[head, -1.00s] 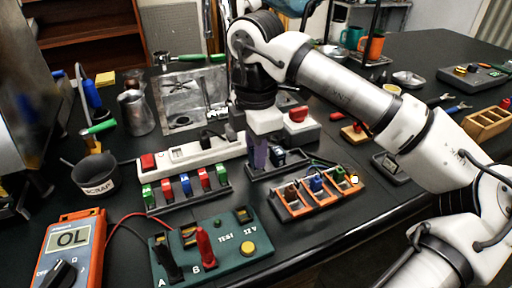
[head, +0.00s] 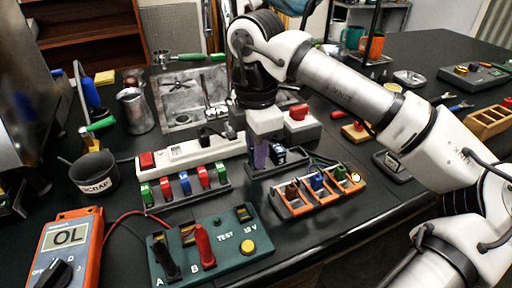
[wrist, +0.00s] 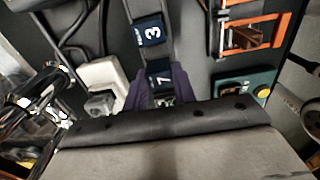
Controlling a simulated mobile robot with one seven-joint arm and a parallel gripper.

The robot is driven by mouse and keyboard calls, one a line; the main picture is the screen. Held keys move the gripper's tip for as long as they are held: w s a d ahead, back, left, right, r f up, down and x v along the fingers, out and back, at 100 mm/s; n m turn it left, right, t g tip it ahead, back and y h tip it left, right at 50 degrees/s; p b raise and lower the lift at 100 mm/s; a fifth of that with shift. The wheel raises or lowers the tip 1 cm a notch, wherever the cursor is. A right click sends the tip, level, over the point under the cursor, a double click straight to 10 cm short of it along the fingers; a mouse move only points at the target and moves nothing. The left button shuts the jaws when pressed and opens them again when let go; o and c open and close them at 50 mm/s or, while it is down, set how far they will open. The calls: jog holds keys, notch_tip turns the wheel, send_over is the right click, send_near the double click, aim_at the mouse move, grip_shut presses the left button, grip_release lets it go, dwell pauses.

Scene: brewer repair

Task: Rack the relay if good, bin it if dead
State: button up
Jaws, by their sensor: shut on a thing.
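My gripper (head: 261,155) has purple fingers and points down over the narrow dark rack (head: 262,174) at the middle of the bench. In the wrist view my gripper (wrist: 162,92) is shut on a dark relay marked 7 (wrist: 160,76). Its lower part is hidden, and I cannot tell whether it is fully seated. A dark blue relay marked 3 (wrist: 150,32) stands beside it in the rack and also shows in the head view (head: 280,156). The black scrap cup (head: 94,184) stands at the left.
The green test box (head: 225,255) with black and red clips A and B is at the front. A row of coloured plugs (head: 185,187) stands left of the rack, and an orange tray (head: 300,209) to its right. A white power strip (head: 190,155) lies behind.

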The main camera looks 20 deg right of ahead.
jog(key=shift+f+b, duration=0.4)
jog(key=shift+b, duration=0.35)
dwell(1.0)
jog(key=o, duration=1.1)
jog(key=shift+c, duration=0.2)
notch_tip(320, 180, up, 14)
jog(key=p, duration=0.9)
jog(key=shift+f, duration=0.15)
